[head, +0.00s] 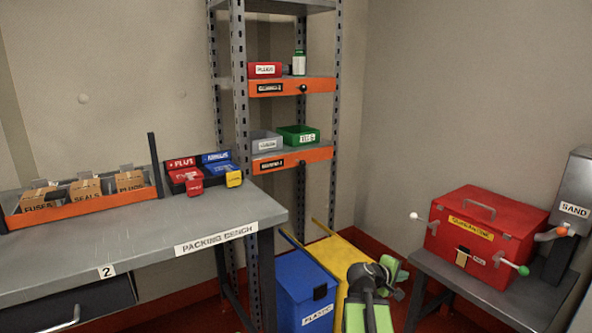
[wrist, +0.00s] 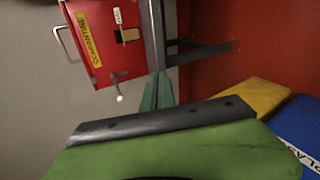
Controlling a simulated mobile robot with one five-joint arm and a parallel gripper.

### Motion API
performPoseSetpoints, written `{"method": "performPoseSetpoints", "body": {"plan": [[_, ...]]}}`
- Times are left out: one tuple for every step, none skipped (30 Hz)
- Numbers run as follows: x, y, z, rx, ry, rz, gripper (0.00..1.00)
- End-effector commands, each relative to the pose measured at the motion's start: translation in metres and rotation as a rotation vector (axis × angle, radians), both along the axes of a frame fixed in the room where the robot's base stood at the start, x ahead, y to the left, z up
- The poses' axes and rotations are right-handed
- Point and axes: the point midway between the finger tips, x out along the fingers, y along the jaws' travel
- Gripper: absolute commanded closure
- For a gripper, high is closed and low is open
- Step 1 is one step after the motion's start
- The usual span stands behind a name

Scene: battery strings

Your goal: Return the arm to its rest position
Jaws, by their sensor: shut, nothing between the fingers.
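My arm shows at the lower middle right of the head view, with dark joints and green parts. My gripper (wrist: 158,82) shows in the wrist view as two teal-green fingers, pressed together with nothing between them. In the head view its end (head: 398,273) is small and partly hidden by my own arm. It stands apart from the bench and the red box, in front of the yellow and blue bins.
A red quarantine box (head: 478,235) with protruding handles sits on a grey stand (head: 455,283) to the right. The packing bench (head: 130,248) is left. A blue bin (head: 303,290) and yellow bin (head: 335,258) stand between. An orange-fronted shelf rack (head: 292,158) is behind.

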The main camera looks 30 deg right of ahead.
Motion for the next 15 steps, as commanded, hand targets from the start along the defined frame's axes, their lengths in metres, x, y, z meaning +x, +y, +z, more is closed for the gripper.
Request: {"method": "performPoseSetpoints", "body": {"plan": [[0.023,0.036,-0.016,0.086,-0.050,-0.002,1.00],[0.034,0.058,-0.026,0.142,-0.078,-0.010,1.00],[0.048,0.088,-0.039,0.219,-0.110,-0.020,1.00],[0.057,0.111,-0.049,0.276,-0.130,-0.029,1.00],[0.065,0.135,-0.057,0.332,-0.144,-0.037,1.00],[0.075,0.167,-0.069,0.407,-0.160,-0.051,1.00],[0.081,0.191,-0.077,0.464,-0.167,-0.059,1.00],[0.086,0.216,-0.084,0.517,-0.171,-0.069,1.00],[0.091,0.249,-0.093,0.588,-0.170,-0.081,1.00],[0.094,0.272,-0.098,0.636,-0.167,-0.092,1.00],[0.096,0.295,-0.103,0.683,-0.162,-0.103,1.00],[0.097,0.323,-0.109,0.739,-0.151,-0.114,1.00],[0.097,0.343,-0.112,0.778,-0.141,-0.123,1.00],[0.097,0.361,-0.115,0.813,-0.132,-0.132,1.00],[0.095,0.384,-0.119,0.857,-0.116,-0.142,1.00]]}}
